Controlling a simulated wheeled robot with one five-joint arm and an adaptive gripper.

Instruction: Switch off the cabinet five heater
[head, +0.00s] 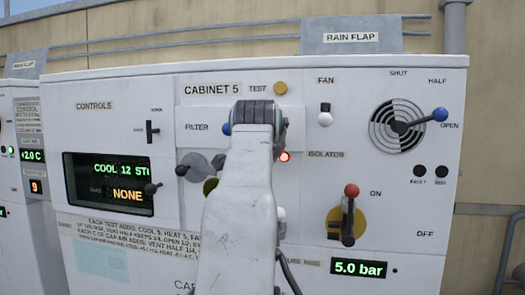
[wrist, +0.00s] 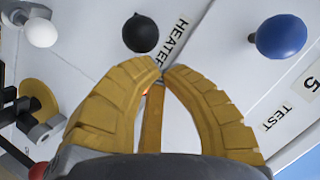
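The heater label (wrist: 174,40) is in the wrist view, just beyond my fingertips. A black ball knob (wrist: 140,33) stands beside it, apart from the fingers. My gripper (wrist: 161,70) has its two yellow fingers brought together at the tips, with no control visibly held; a yellowish strip shows between them. Cabinet 5 (head: 140,90) fills the head view. There my arm hides the fingertips, the heater label and part of the panel. A black-tipped lever (head: 182,170) on a grey disc shows left of my arm; I cannot tell surely if it is the same knob.
The blue filter knob (wrist: 282,37) and a white knob (wrist: 40,32) flank the black one. Right of my arm are a lit red lamp (head: 284,156), the red-tipped isolator lever (head: 350,192) and the blue-tipped vent lever (head: 438,114). The display (head: 108,183) reads "COOL 12" and "NONE".

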